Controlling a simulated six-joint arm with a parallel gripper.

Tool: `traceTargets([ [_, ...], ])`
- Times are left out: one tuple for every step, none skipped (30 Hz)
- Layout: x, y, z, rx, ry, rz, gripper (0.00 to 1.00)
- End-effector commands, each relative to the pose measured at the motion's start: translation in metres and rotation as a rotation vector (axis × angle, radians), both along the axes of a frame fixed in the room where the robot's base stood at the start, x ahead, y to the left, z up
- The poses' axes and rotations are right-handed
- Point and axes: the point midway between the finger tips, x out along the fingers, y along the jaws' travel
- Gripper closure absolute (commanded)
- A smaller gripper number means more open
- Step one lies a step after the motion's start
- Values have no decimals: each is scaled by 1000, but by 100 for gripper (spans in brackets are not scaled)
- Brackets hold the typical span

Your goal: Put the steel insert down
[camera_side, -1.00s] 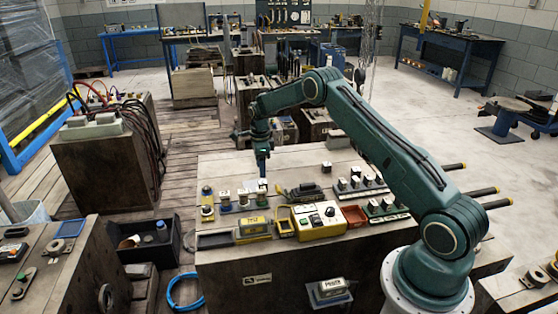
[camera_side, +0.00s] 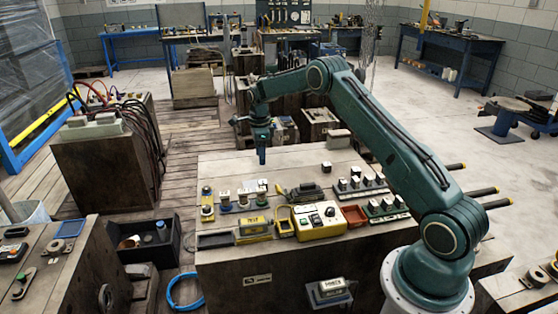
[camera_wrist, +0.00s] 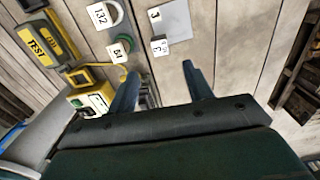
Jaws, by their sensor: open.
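My gripper (camera_side: 262,158) is raised above the bench, with clear air under its fingers. In the wrist view its two fingers (camera_wrist: 160,76) are spread apart with nothing between them. Just beyond them stands a small block with a white tag (camera_wrist: 160,46), probably the steel insert. It is at the edge of a pale flat sheet (camera_wrist: 176,24), and another tagged piece (camera_wrist: 155,14) is beside it. In the side view the small block (camera_side: 263,184) is below my gripper. Its steel body is too small to make out.
Tagged pieces marked 132 (camera_wrist: 103,16) and 64 (camera_wrist: 118,49) stand close by. A yellow TEST box (camera_side: 253,227), a yellow control box (camera_side: 318,222) and a red tray (camera_side: 355,215) line the front. The back left of the bench top is bare.

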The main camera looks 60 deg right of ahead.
Motion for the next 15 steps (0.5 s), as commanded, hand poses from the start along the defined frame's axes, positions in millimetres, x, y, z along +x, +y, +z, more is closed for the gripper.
traceTargets([
  [0,0,0,0,0,1,49],
  [0,0,0,0,0,2,49],
  [0,1,2,-1,-1,5,49],
  [0,1,3,-1,-2,9,49],
  [0,2,5,-2,-4,15,49],
  [0,4,8,-2,-6,27,49],
  [-1,5,12,-4,-9,38,49],
  [-1,7,16,-5,-12,50,49],
  [-2,9,22,-7,-16,71,49],
  [-2,12,28,-9,-20,89,49],
  [-3,14,33,-11,-23,110,49],
  [-5,19,42,-15,-30,140,49],
  [-6,22,49,-16,-35,167,49],
  [-8,26,57,-20,-40,195,49],
  [-11,31,67,-24,-47,234,49],
])
